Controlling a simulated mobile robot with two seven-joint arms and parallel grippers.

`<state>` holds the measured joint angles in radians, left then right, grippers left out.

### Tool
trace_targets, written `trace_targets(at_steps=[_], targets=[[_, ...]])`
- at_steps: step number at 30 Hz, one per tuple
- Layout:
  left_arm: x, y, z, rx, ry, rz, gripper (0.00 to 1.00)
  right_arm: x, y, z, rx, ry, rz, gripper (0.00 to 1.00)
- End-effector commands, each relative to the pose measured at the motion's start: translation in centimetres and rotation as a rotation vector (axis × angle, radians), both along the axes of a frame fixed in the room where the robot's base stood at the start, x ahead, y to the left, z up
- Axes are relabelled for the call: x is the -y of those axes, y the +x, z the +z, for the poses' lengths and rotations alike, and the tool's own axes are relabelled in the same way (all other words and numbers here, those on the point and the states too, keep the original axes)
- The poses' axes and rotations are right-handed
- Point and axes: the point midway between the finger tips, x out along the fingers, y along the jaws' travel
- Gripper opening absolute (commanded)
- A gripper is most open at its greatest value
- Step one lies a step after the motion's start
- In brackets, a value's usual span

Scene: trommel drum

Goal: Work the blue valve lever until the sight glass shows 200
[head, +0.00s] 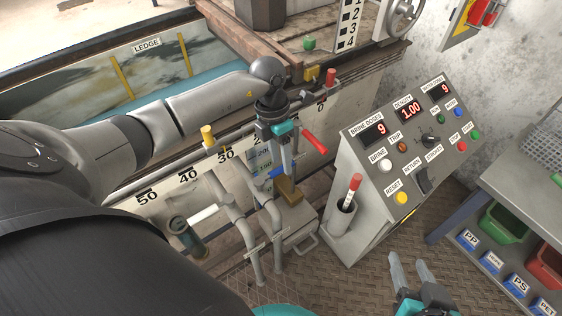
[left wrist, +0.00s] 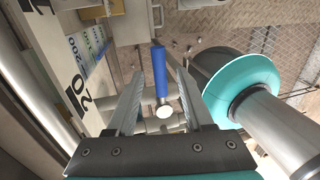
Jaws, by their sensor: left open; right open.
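The blue valve lever (head: 277,173) shows partly behind my left gripper (head: 284,168) in the head view. In the left wrist view the blue lever (left wrist: 159,70) points toward the camera, its pale round end between the open fingers of my left gripper (left wrist: 158,98). I cannot tell whether either finger touches it. The sight glass (head: 262,162) is just left of the gripper, with marks 200 and 150; the glass (left wrist: 88,44) also shows in the left wrist view. Its level is not readable. My right gripper (head: 412,268) is open and empty, low in the head view.
A red lever (head: 314,143) sits right of my left gripper. A brass-coloured block (head: 289,190) is below it. Grey pipes (head: 238,210) stand to the left.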

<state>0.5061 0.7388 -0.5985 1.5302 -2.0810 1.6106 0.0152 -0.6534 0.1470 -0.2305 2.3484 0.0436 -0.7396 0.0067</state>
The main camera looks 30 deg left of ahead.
Motion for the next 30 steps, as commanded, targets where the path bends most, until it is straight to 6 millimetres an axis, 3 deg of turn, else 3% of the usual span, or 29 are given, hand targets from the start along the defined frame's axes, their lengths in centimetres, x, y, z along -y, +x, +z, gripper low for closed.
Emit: trace_targets(at_steps=[17,30], targets=[[0.15,-0.09,-0.96,0.000,0.000,0.000,0.52,-0.93,0.31,0.24,0.072,0.040,0.007,0.50],[0.15,-0.09,-0.93,0.000,0.000,0.000,0.05,-0.93,0.28,0.19,0.070,0.040,0.007,0.50]])
